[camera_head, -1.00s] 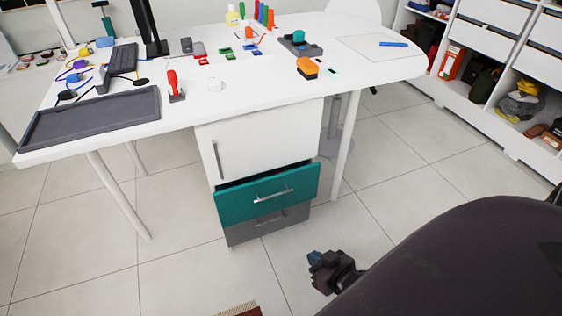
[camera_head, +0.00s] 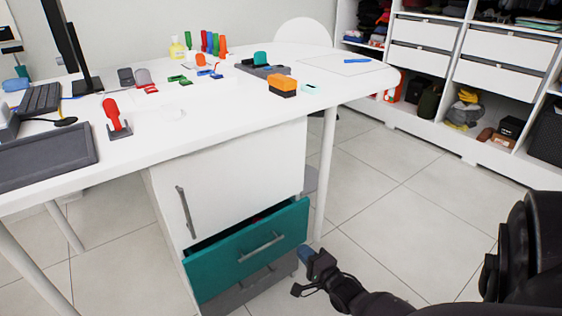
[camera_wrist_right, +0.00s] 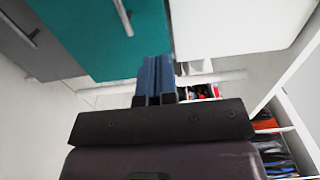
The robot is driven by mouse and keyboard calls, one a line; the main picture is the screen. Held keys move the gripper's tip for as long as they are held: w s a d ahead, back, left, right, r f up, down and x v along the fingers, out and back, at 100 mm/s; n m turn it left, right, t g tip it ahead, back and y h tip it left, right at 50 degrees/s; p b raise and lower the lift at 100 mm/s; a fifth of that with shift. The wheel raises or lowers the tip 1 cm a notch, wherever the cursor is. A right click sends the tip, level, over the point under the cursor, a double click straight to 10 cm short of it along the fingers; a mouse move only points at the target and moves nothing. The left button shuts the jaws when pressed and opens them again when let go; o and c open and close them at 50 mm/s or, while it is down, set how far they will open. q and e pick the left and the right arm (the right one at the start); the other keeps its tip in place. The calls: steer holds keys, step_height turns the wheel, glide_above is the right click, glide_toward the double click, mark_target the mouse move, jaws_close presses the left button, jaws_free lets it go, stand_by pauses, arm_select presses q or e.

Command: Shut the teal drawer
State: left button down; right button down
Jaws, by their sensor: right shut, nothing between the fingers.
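The teal drawer (camera_head: 228,262) is in a white cabinet under the desk in the head view. It is pulled partly out, with a dark gap along its top edge and a silver bar handle (camera_head: 262,248). In the right wrist view the teal front (camera_wrist_right: 95,35) fills the upper left. My right gripper (camera_head: 306,254) is shut and empty, its blue fingertips at the right end of the drawer front in the head view. The blue fingers also show in the right wrist view (camera_wrist_right: 156,76). I cannot tell whether they touch the drawer. My left gripper is not in view.
A grey drawer (camera_head: 250,287) lies below the teal one, and a white door (camera_head: 235,180) is above it. A white desk leg (camera_head: 325,170) stands right of the cabinet. Tiled floor (camera_head: 400,215) is clear to the right.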

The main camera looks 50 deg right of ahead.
steer(key=b, duration=0.3)
glide_toward(272, 220)
steer(key=x, duration=0.5)
steer(key=shift+w+d+f, duration=0.1)
steer(key=shift+w+f, duration=0.1)
steer(key=shift+b+x, duration=0.35)
steer(key=shift+x, duration=0.55)
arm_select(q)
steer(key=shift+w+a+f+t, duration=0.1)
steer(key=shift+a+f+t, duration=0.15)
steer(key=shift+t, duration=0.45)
arm_select(e)
steer(key=shift+w+r, duration=0.15)
steer(key=shift+r, duration=0.05)
